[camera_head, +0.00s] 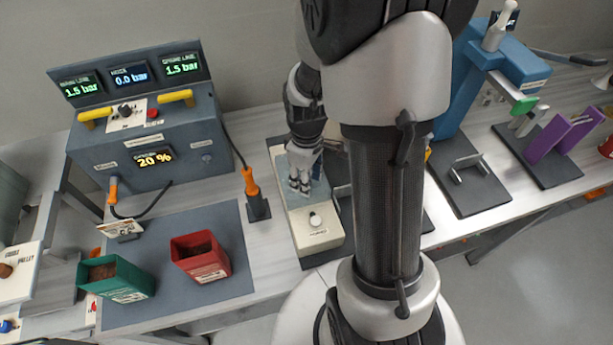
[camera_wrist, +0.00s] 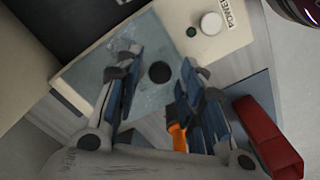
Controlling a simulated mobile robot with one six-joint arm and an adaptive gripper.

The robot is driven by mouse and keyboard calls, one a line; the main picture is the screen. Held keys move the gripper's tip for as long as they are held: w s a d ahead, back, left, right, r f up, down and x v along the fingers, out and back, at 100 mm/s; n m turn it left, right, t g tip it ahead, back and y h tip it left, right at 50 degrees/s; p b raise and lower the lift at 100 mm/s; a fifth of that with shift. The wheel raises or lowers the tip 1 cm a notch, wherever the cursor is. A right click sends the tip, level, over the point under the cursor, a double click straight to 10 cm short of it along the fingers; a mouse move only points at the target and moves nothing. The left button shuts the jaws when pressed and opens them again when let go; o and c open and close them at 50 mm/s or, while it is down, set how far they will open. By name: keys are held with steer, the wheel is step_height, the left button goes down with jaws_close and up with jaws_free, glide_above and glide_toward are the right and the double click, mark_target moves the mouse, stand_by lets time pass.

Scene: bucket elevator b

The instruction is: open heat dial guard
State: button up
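A cream box (camera_head: 312,240) stands on the bench beneath my arm, with a white knob (camera_wrist: 211,23) labelled POWER near one end. The knob also shows in the head view (camera_head: 315,220). In the wrist view a grey-blue, see-through-looking panel (camera_wrist: 122,66) covers part of the box top. A round black spot (camera_wrist: 160,72), possibly the dial, shows within it. My gripper (camera_wrist: 159,64) is open, with its fingers either side of the black spot and nothing visible between them. In the head view my gripper (camera_head: 301,178) points down over the box; contact cannot be told.
A red bin (camera_head: 201,257) and a green bin (camera_head: 116,278) stand on a dark mat at the left. An orange-handled tool (camera_head: 252,187) stands close left of the box. A gauge console (camera_head: 150,135) is behind. A blue press (camera_head: 470,80) stands at the right.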

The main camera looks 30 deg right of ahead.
jaws_close()
steer(key=shift+r, duration=0.1)
stand_by(0.5)
